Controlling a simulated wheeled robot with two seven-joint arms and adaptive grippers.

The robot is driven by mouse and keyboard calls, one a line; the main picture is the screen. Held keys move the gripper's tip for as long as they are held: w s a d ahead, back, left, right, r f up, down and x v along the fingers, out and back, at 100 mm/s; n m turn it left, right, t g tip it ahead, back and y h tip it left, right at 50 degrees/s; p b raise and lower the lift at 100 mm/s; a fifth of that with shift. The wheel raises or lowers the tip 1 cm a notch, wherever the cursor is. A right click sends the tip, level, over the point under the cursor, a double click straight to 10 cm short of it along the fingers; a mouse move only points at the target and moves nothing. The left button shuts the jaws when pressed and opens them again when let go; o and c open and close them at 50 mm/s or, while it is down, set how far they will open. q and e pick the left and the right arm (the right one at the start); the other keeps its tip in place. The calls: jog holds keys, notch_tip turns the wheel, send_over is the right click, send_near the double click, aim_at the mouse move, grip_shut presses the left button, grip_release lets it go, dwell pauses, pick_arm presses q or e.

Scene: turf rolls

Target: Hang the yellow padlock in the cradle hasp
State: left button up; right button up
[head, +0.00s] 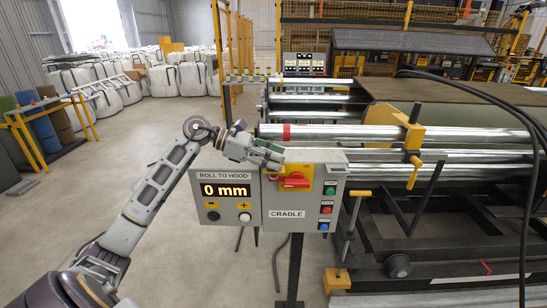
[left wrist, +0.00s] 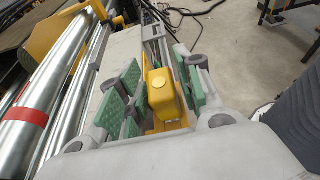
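My left gripper (head: 272,154) reaches in from the left, over the top of the grey control box (head: 304,211) marked CRADLE. In the left wrist view the yellow padlock (left wrist: 163,95) sits between the green finger pads of my left gripper (left wrist: 160,88), which look closed on its sides. A grey loop, apparently its shackle, shows beyond the body. In the head view I cannot make out the padlock behind the fingers. A red switch handle (head: 295,182) lies horizontal on a yellow plate on the box front, just below my gripper. The hasp is not clearly visible. My right gripper is not in view.
A display box (head: 226,190) reading 0 mm adjoins the control box on the left. Shiny steel rollers (head: 350,133) lie close behind and to the right. Black cables (head: 520,110) hang at the right. The floor at left is open.

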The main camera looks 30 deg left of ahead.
pick_arm(q)
jog(key=shift+o, duration=0.7)
jog(key=shift+a, duration=0.1)
jog(key=v, duration=0.8)
jog(key=shift+r, duration=0.1)
dwell(1.0)
